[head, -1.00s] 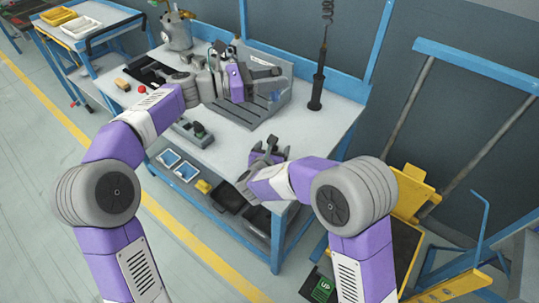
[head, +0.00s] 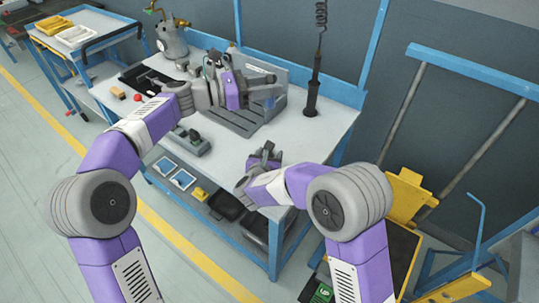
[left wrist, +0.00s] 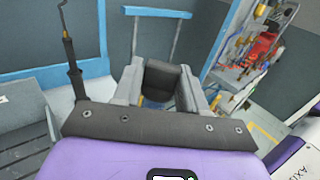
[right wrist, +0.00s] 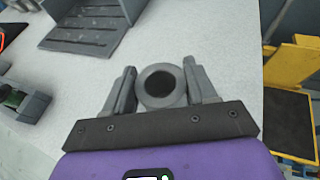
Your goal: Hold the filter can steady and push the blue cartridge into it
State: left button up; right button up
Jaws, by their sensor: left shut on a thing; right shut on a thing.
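My left gripper (head: 265,86) is above the slotted grey stand on the bench. In the left wrist view its fingers are shut on a dark grey piece (left wrist: 163,80). My right gripper (head: 264,157) is near the bench's front right edge. In the right wrist view it is shut around a round grey can (right wrist: 162,86) with a dark hollow middle, seen end-on. The left-held piece and the can are apart. No blue cartridge is clearly visible elsewhere.
The slotted grey stand (head: 232,122) is behind the right gripper. A dark hanging tool (head: 311,100) is at the bench's right back. A metal vessel (head: 172,40) stands at the back left. The pale bench top (head: 325,135) is clear at right.

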dwell(0.3)
pick_arm(q)
jog(key=shift+d+f, duration=0.1)
jog(key=shift+f, duration=0.25)
jog(key=f+m+g, duration=0.1)
jog(key=f+g, duration=0.1)
jog(key=f, duration=0.2)
jog(key=f+m+g, duration=0.2)
jog(key=f+g, duration=0.1)
jog(key=f+m+g, duration=0.2)
jog(key=f+g, duration=0.1)
jog(key=f, duration=0.1)
jog(key=shift+w+f, duration=0.2)
jog(key=shift+f, duration=0.1)
jog(key=shift+s+a+f+g, duration=0.1)
jog(key=shift+a+f+g, duration=0.1)
jog(key=shift+f+g, duration=0.15)
jog(key=shift+f, duration=2.55)
jog(key=shift+f+m, duration=0.4)
jog(key=shift+f, duration=1.45)
dwell(1.2)
